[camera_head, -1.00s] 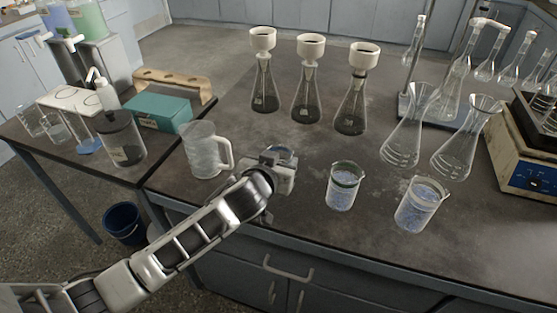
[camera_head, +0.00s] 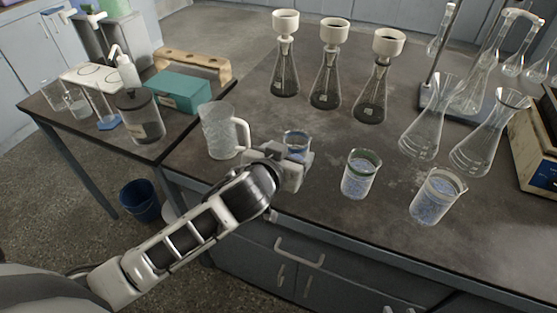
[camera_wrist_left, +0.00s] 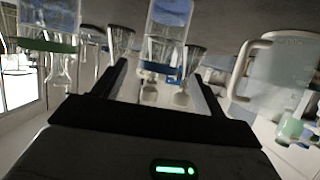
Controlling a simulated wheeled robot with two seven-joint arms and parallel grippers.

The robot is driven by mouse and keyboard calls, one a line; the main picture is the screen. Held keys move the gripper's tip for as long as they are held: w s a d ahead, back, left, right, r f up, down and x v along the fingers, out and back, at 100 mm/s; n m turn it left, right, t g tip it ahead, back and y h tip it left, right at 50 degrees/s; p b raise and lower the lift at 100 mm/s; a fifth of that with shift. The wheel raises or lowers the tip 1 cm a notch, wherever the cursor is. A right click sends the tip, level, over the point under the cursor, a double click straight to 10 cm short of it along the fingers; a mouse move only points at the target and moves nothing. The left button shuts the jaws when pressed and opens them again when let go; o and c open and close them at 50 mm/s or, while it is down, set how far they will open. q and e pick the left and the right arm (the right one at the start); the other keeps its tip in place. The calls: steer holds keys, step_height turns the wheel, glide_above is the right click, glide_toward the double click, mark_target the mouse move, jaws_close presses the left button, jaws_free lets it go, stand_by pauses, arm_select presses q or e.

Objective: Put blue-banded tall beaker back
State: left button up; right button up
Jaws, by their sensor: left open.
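A clear beaker with a blue band (camera_head: 296,141) stands on the dark bench, just behind my left gripper (camera_head: 290,166) in the head view, which hides its lower part. In the left wrist view the blue-banded beaker (camera_wrist_left: 168,35) is straight ahead, between the lines of the two fingers. My left gripper (camera_wrist_left: 160,82) is open there, with nothing seen held; whether the fingertips reach beside the glass is unclear. My right gripper is not in view.
A green-banded beaker (camera_head: 360,175) and a pale-banded beaker (camera_head: 437,196) stand to the right. A handled jug (camera_head: 220,132) stands close on the left. Several funnel-topped flasks (camera_head: 327,80) stand behind. A lower side table (camera_head: 60,118) is at left.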

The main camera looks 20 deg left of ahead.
arm_select(q)
steer(key=v, duration=0.6)
steer(key=s+d+f+m+g+h, duration=0.1)
steer(key=s+f+m+g+h, duration=0.1)
steer(key=s+f, duration=1.2)
step_height(320, 180, down, 3)
steer(key=shift+f+g+h, duration=0.15)
steer(key=shift+g+h, duration=0.15)
steer(key=shift+g, duration=0.3)
steer(key=shift+d, duration=0.1)
